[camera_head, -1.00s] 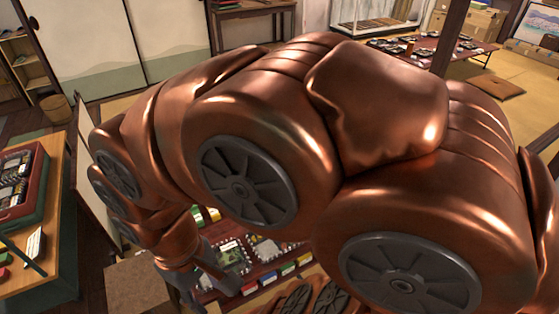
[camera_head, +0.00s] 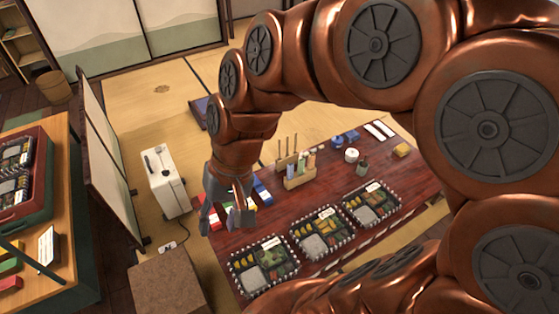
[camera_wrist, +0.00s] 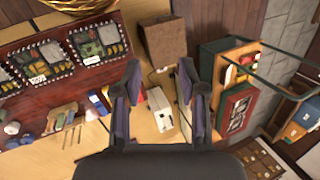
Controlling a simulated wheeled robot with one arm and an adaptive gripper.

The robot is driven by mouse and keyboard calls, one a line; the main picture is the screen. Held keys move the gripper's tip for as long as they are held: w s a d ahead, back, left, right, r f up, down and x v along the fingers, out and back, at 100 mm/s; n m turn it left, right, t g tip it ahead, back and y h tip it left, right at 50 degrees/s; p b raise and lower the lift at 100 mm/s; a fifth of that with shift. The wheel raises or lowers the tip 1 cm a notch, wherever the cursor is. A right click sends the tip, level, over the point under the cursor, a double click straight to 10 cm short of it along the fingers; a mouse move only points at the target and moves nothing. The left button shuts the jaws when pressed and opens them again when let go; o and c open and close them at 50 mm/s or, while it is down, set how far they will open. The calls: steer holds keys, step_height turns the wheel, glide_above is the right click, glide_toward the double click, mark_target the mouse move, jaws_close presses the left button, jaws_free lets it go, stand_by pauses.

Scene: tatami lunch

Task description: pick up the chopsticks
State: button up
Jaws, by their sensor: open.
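I cannot pick out the chopsticks for certain. Several thin sticks stand upright in a small wooden holder (camera_head: 299,180) on the low dark red table (camera_head: 238,238); the holder also shows in the wrist view (camera_wrist: 66,113). Two pale narrow strips (camera_head: 379,131) lie side by side at the table's far right end; they are too small to identify. My gripper (camera_head: 219,221) is open and empty above the table's left end, apart from the holder and the strips. In the wrist view my gripper (camera_wrist: 160,70) has both fingers spread wide with nothing between them.
Three bento boxes (camera_head: 297,249) line the table's near side. Small coloured boxes (camera_head: 262,191) lie near my gripper. A white case (camera_head: 165,181) and a brown box (camera_head: 168,284) stand left of the table. A folding screen (camera_head: 101,150) and wooden counter (camera_head: 66,275) are farther left.

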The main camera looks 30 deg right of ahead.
steer(key=w+a+f+m+t+y+b, duration=0.1)
steer(key=w+f+m+y+b, duration=0.15)
steer(key=w, duration=0.45)
steer(key=w+a+f+m+t+y+b, duration=0.1)
steer(key=w+m+t+b, duration=0.1)
steer(key=w+b, duration=0.3)
steer(key=w+a+f+m+t+y+b, duration=0.1)
steer(key=w+f+m+y+b, duration=0.15)
steer(key=w, duration=0.55)
steer(key=w+d+f+m+t+b, duration=0.3)
steer(key=w+d+m+b, duration=0.15)
steer(key=w, duration=0.25)
steer(key=w+d+f+m+t+b, duration=0.35)
steer(key=w+d, duration=0.25)
steer(key=w, duration=0.2)
steer(key=w+d+f+m+t+h+b, duration=0.2)
steer(key=w+d+f+m+b, duration=0.3)
steer(key=d, duration=0.4)
steer(key=w+d+f+m+t+h+b, duration=0.1)
steer(key=w+d+f+m+h+b, duration=0.2)
steer(key=d+f+m, duration=0.35)
steer(key=s+d+f+m+h+b, duration=0.2)
steer(key=d+f+m+h+b, duration=0.5)
steer(key=d+f, duration=1.35)
steer(key=m+y+b, duration=0.1)
steer(key=b, duration=0.1)
glide_above(279, 155)
steer(key=shift+s+d+f, duration=0.15)
steer(key=shift+s+f, duration=0.15)
steer(key=shift+s, duration=0.1)
